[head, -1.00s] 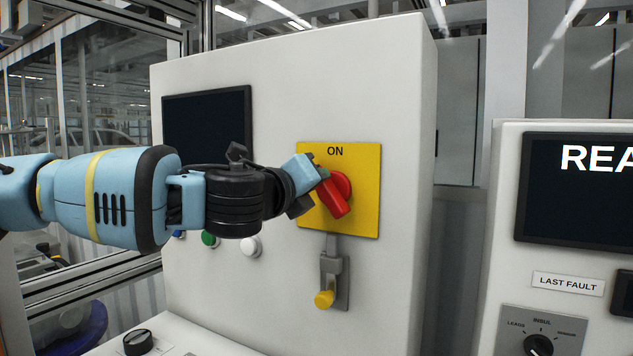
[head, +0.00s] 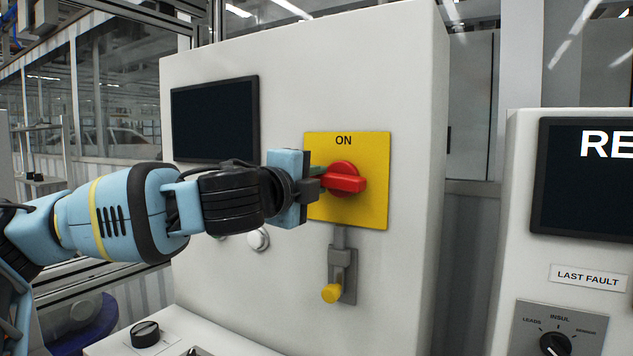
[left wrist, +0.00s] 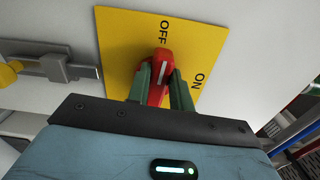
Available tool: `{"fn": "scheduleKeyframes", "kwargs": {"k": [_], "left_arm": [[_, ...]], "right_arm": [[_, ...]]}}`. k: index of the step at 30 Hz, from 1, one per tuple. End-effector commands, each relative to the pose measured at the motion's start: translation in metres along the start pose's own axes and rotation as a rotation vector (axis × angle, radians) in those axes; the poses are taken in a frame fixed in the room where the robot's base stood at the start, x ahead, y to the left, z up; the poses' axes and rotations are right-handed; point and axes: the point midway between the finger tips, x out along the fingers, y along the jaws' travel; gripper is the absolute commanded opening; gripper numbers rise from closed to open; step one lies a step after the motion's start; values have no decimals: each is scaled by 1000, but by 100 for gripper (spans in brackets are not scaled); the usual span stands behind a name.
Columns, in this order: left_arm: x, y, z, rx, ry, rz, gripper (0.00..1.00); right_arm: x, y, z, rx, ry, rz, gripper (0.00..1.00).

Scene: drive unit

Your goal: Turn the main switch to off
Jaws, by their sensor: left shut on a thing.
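The main switch is a red rotary handle (head: 344,179) on a yellow plate (head: 374,211) on the white cabinet front. In the head view the handle lies about level, its free end to the right, below the ON label. My left gripper (head: 318,181) reaches in from the left and is shut on the handle's left end. In the left wrist view the red handle (left wrist: 158,70) sits between the green fingers of my left gripper (left wrist: 160,88), and its white mark points toward the OFF label (left wrist: 163,32). OFF does not show in the head view. My right gripper is not in view.
A grey latch (head: 342,262) with a yellow knob (head: 332,293) hangs below the plate. A dark screen (head: 215,118) is on the cabinet's left. A second console with a screen (head: 585,180) stands at the right. A black knob (head: 145,334) sits on the ledge below.

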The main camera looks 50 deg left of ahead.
Motion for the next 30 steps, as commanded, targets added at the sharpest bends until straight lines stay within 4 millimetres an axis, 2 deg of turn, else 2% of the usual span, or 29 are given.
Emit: {"fn": "scheduleKeyframes", "kwargs": {"k": [9, 22, 23, 27, 30], "left_arm": [[0, 2, 0, -80, 0, 0, 0], [0, 2, 0, -88, 1, 0, 0], [0, 2, 0, -88, 1, 0, 24], [0, 2, 0, -87, 0, 0, 43], [0, 2, 0, -87, 0, 0, 44]], "right_arm": [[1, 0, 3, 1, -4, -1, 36], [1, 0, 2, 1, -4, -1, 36], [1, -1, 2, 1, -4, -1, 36], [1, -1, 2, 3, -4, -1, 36], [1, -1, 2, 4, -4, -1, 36]]}}
